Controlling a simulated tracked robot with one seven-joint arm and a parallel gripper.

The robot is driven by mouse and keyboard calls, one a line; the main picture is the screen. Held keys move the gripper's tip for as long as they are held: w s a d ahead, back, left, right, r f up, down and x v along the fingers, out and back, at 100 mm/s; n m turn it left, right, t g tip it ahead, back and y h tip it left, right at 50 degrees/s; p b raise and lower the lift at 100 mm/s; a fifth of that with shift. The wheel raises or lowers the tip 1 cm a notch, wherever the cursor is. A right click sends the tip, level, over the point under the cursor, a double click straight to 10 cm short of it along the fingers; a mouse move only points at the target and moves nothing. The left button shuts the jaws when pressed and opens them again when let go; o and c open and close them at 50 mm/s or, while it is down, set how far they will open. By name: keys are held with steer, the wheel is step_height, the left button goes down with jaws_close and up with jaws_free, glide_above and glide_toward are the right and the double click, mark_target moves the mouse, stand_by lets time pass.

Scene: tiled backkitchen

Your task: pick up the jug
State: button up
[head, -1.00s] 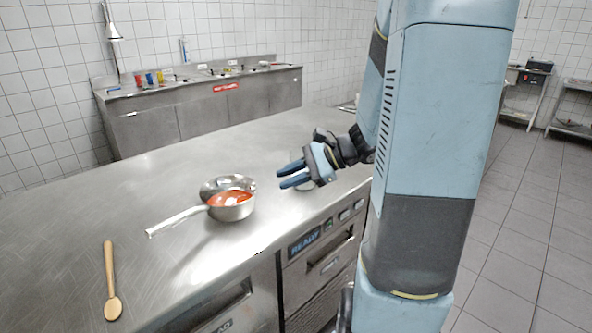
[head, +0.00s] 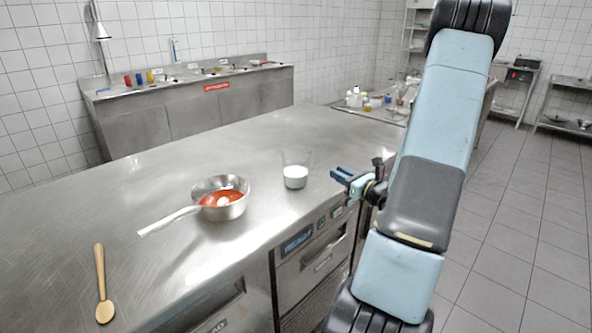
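The jug (head: 296,177) is a clear glass vessel with white contents in its lower part. It stands upright on the steel counter, right of the saucepan and near the counter's right edge. A gap shows between the fingertips and the jug in this view. Any handle on the jug is too small to make out.
A steel saucepan (head: 236,211) with red contents stands left of the jug, its handle pointing left. A wooden spoon (head: 101,280) lies at the near left of the steel counter (head: 150,190). The counter behind the jug is clear. Several bottles (head: 358,98) stand on a far surface.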

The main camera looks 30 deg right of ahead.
mark_target(312, 168)
steer(key=x, duration=0.7)
steer(key=shift+w+a, duration=0.15)
steer(key=shift+a+f+x, duration=0.1)
steer(key=shift+f+x, duration=0.05)
steer(key=shift+x, duration=1.15)
steer(key=shift+a+f+x, duration=0.1)
steer(key=shift+x, duration=1.2)
steer(key=shift+c, duration=0.2)
jaws_close()
